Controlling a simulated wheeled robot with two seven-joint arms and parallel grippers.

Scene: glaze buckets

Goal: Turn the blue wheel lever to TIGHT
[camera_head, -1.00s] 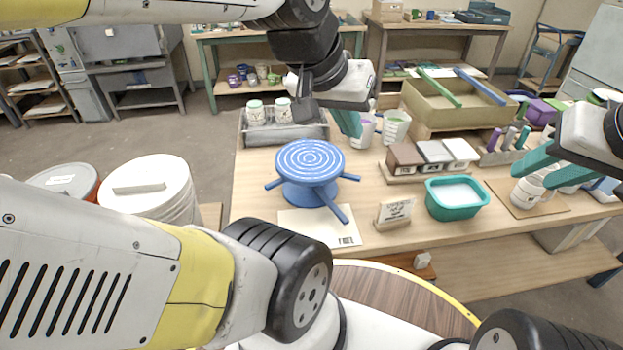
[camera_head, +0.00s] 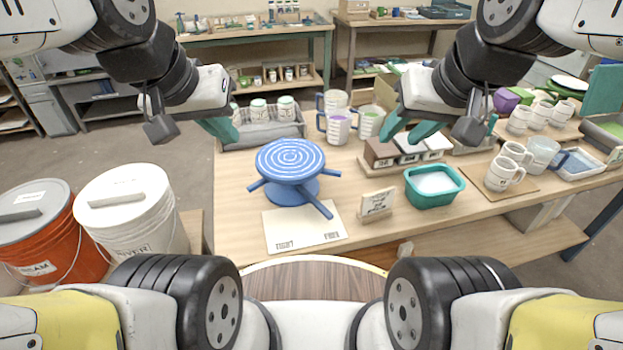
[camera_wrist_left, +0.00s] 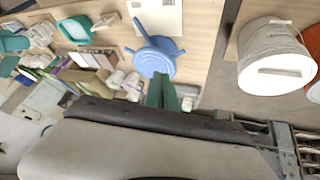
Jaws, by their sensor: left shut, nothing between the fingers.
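The blue wheel (camera_head: 290,160) with a ringed top stands on the wooden table, on a blue base. Blue arms stick out below its top; the longest lever (camera_head: 318,206) points toward the lower right, over the card's FREE side. The white card (camera_head: 290,232) lies in front, with TIGHT at left and FREE at right. My left gripper (camera_head: 222,128) is shut and empty, above and behind the wheel, apart from it. The left wrist view shows its teal fingers (camera_wrist_left: 163,92) near the wheel (camera_wrist_left: 154,62). My right gripper (camera_head: 408,132) is open and empty, right of the wheel.
A small sign (camera_head: 377,203) and a teal tub (camera_head: 434,188) stand right of the wheel. Mugs (camera_head: 338,125) and a grey tray with jars (camera_head: 262,130) stand behind it. A white bucket (camera_head: 130,215) and an orange bucket (camera_head: 48,240) stand at left.

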